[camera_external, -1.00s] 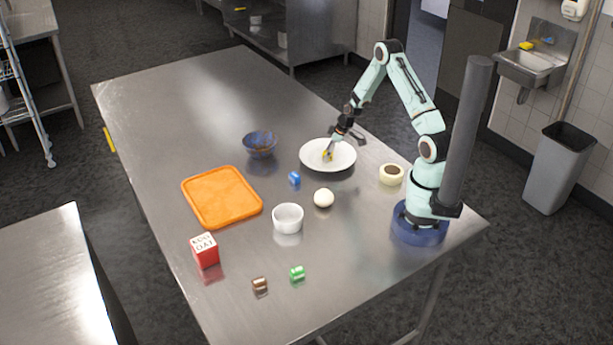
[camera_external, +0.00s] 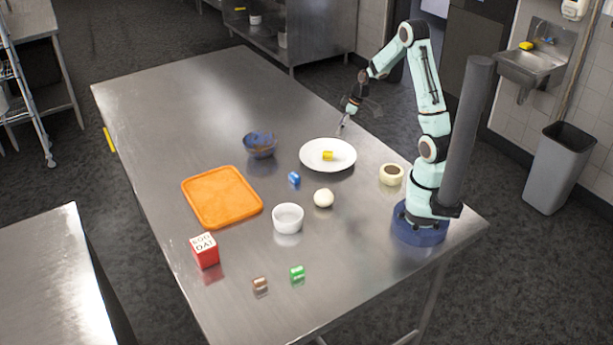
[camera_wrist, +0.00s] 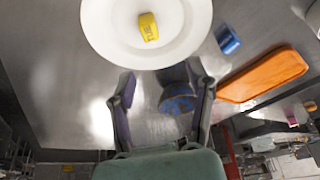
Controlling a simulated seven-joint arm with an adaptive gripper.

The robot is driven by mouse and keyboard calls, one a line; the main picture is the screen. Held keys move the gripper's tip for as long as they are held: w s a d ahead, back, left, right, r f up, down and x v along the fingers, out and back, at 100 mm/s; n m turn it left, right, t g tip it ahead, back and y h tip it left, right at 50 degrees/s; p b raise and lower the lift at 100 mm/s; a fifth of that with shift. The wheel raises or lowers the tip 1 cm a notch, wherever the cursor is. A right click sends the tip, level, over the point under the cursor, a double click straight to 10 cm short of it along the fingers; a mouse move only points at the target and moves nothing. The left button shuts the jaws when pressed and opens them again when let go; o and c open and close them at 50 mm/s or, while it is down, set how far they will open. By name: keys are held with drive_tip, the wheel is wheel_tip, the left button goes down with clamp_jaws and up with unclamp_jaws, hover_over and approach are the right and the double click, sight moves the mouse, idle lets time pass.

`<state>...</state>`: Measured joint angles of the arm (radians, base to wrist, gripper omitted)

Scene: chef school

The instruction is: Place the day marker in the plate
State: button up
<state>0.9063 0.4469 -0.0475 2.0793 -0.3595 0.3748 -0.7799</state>
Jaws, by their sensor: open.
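The yellow day marker (camera_external: 328,156) lies in the white plate (camera_external: 311,163), near the plate's middle. The wrist view also shows the marker (camera_wrist: 148,27), with dark lettering on it, inside the plate (camera_wrist: 103,38). My gripper (camera_external: 341,127) is raised above the far edge of the plate, apart from the marker. In the wrist view its two fingers (camera_wrist: 163,95) are spread with nothing between them but tabletop and the dark blue bowl beyond.
Around the plate are a dark blue bowl (camera_external: 260,150), a blue block (camera_external: 294,178), a white ball (camera_external: 324,198) and a tape roll (camera_external: 391,174). Nearer are an orange tray (camera_external: 221,197), a white bowl (camera_external: 288,224), a red-and-white cube (camera_external: 205,255) and green (camera_external: 297,272) and brown blocks (camera_external: 260,284). The table's far left is clear.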

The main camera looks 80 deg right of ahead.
drive_tip(key=s+a+r+n+g+y, duration=0.1)
drive_tip(key=a+r, duration=0.3)
drive_tip(key=a, duration=0.4)
drive_tip(key=s+a+r+g, duration=0.1)
drive_tip(key=a+r, duration=0.3)
drive_tip(key=a, duration=0.5)
drive_tip(key=s+a+r+g, duration=0.2)
drive_tip(key=s+a+r, duration=0.1)
drive_tip(key=s+a, duration=0.7)
drive_tip(key=s, duration=0.3)
drive_tip(key=shift+s+r+g, duration=0.25)
drive_tip(key=shift+g, duration=0.05)
